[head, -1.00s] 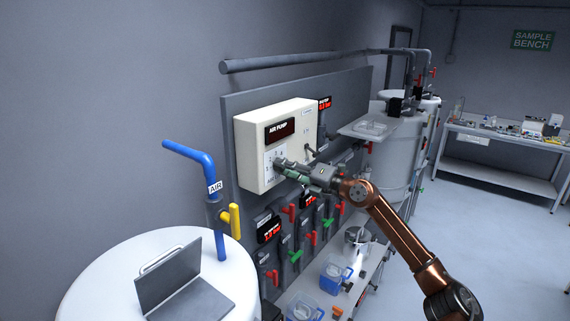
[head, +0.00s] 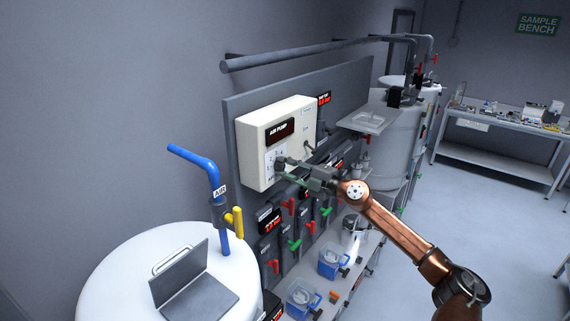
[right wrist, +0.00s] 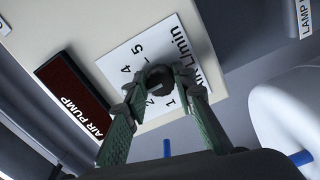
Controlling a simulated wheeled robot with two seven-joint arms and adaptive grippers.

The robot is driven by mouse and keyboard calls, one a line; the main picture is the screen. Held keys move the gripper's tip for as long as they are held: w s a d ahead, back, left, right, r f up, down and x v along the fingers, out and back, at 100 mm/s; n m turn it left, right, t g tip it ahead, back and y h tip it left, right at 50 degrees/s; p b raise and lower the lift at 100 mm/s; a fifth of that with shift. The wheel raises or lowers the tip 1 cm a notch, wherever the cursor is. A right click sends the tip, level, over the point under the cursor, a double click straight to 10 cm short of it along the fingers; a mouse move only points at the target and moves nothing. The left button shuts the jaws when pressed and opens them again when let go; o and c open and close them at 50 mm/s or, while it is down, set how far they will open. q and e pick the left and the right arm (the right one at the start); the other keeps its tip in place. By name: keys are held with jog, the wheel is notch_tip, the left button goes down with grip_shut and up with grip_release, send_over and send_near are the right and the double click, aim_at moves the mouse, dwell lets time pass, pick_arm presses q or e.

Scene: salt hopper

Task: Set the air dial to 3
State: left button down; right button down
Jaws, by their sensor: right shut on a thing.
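The cream air pump box (head: 255,140) hangs on the grey wall panel, with a dark AIR PUMP display and a white dial plate. The right wrist view shows the dial plate (right wrist: 125,60) close up, with 1, 2, 4 and 5 readable around a dark round knob (right wrist: 158,77). The 3 is not clearly readable, and I cannot tell where the knob points. My right gripper (head: 283,168) is at the dial, its green fingers on either side of the knob and shut on it. My left gripper is not in view.
A blue AIR pipe (head: 213,178) with a yellow valve handle (head: 237,222) rises by a white tank (head: 120,270), which has a laptop-like device (head: 195,280) on top. Red and green valve handles line the panel below the box. Open floor lies at right.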

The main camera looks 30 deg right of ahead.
dwell(0.3)
jog(key=c, duration=1.6)
grip_release()
jog(key=shift+s+d+f, duration=0.1)
jog(key=shift+s+d, duration=0.15)
jog(key=shift+s, duration=0.1)
jog(key=v, duration=1.1)
